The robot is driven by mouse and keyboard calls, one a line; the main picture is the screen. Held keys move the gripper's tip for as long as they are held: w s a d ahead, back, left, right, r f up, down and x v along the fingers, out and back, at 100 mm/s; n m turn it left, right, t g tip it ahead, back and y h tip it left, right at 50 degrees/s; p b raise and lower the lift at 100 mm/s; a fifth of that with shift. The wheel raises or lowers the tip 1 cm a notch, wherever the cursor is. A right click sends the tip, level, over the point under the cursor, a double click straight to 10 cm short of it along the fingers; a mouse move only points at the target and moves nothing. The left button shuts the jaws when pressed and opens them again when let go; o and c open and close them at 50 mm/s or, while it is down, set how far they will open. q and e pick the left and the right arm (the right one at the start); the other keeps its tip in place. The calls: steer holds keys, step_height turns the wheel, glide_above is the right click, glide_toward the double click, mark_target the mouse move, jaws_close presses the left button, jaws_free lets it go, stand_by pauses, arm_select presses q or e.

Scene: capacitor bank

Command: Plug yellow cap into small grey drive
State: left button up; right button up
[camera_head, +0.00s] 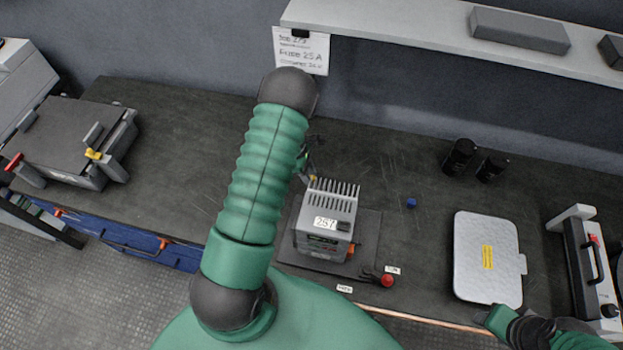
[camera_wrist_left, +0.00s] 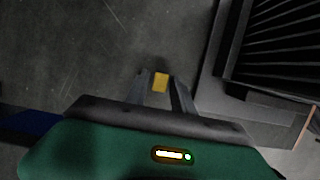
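The small grey drive (camera_head: 325,222) with upright fins and a white label stands on a dark mat right of my left arm. Its dark finned side (camera_wrist_left: 270,60) shows at the right in the left wrist view. My left gripper (camera_head: 309,172) is just behind the drive, partly hidden by my arm. In the left wrist view the fingers (camera_wrist_left: 161,80) close on the yellow cap (camera_wrist_left: 161,84), left of and apart from the drive. My right gripper (camera_head: 490,315) is at the lower right by the silver case; its fingers are unclear.
A blue cap (camera_head: 411,203) and two black cylinders (camera_head: 459,157) are right of the drive. A silver case (camera_head: 486,258) with a yellow label lies further right. A red knob (camera_head: 387,280) is near the front edge. A shelf (camera_head: 400,25) overhangs the back.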

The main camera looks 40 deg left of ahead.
arm_select(q)
steer(key=shift+a, duration=0.1)
jaws_close()
steer(key=shift+r, duration=0.1)
step_height(320, 180, up, 10)
steer(key=shift+p, duration=0.3)
